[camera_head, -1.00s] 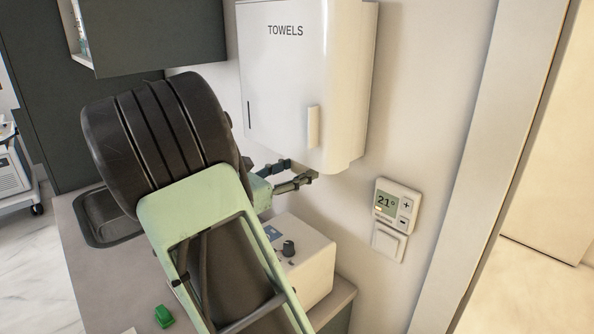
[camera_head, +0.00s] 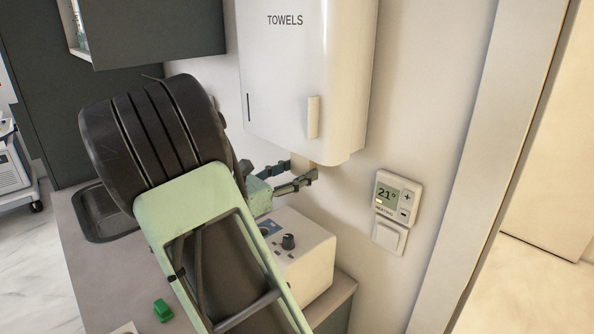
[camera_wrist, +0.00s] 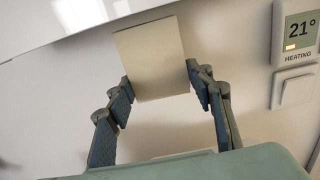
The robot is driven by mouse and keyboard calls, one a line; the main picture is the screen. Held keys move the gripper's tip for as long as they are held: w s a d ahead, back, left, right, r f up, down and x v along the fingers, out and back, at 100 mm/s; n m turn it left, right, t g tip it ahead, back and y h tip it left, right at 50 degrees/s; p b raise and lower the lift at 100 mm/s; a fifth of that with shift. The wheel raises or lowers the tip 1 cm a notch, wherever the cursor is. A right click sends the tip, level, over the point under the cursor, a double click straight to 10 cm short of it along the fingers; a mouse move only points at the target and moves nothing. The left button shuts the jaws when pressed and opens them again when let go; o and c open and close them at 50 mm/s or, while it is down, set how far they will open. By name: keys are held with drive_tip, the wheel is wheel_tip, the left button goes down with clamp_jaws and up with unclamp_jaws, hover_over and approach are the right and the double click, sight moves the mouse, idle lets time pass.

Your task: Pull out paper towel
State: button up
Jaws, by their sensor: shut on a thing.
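A white wall dispenser marked TOWELS (camera_head: 280,75) hangs at the top middle in the head view. A beige paper towel (camera_wrist: 153,58) hangs below its white underside (camera_wrist: 60,22) in the wrist view. My gripper (camera_wrist: 158,83) is shut on the towel's side edges, one finger at each side. In the head view my gripper (camera_head: 300,174) is just below the dispenser, and a small piece of the towel (camera_head: 301,161) shows between its fingers. The towel's top end meets the dispenser's underside.
A thermostat (camera_head: 398,196) with a switch below it is on the wall to the right. A white box with a knob (camera_head: 305,262) stands on the counter (camera_head: 95,270) below my gripper. A sink (camera_head: 100,212) and a green object (camera_head: 163,310) are at left.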

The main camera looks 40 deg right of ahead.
drive_tip(key=shift+f, duration=0.35)
drive_tip(key=s+a+p, duration=0.1)
drive_tip(key=a+p, duration=0.1)
drive_tip(key=a, duration=0.8)
drive_tip(key=shift+s, duration=0.25)
idle(0.4)
